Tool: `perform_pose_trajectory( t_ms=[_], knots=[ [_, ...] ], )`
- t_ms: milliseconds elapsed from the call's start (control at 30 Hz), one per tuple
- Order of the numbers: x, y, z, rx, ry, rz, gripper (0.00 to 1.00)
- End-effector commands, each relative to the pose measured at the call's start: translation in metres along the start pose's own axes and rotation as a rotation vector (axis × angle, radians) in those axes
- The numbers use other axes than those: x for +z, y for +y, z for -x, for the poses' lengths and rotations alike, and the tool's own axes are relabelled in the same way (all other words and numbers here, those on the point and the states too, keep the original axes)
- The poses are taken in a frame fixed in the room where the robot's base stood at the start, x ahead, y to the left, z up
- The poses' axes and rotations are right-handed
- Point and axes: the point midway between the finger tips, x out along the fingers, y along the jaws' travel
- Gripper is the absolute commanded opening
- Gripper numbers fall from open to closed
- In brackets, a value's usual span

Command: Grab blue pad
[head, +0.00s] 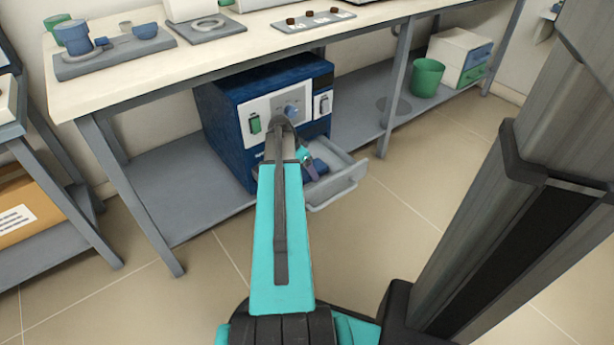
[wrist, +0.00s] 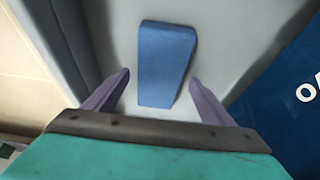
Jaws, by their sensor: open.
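The blue pad (wrist: 165,65) is a small rectangular block lying on the light grey floor of the open drawer (head: 341,189). In the wrist view it sits ahead of my gripper (wrist: 165,100), roughly centred between the two purple fingers. The fingers are spread apart on either side of its near end, and I see no contact. In the head view the pad shows in part as a dark blue shape (head: 320,167) beside my gripper (head: 309,172), with the arm hiding some of the drawer.
The drawer juts out from the blue furnace (head: 224,128), which stands on the lower shelf (head: 165,193) under the bench. Drawer walls rise around the pad. A table leg (head: 400,75) and a green bin (head: 427,78) are to the right. The tiled floor in front is clear.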

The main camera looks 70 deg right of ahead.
Motion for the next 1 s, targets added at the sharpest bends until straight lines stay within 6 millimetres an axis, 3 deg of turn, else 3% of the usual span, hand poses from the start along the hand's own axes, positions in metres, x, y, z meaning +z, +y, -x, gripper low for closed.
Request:
perform_pose_trajectory(
  t_ms=[567, 800, 1000],
  knots=[
    [-0.0008, 0.0003, -0.0009, 0.000, 0.000, -0.001, 0.77],
    [-0.0010, 0.0004, -0.0009, 0.000, 0.000, -0.001, 0.36],
    [-0.0012, 0.0005, -0.0009, 0.000, 0.000, -0.002, 0.33]
  ],
)
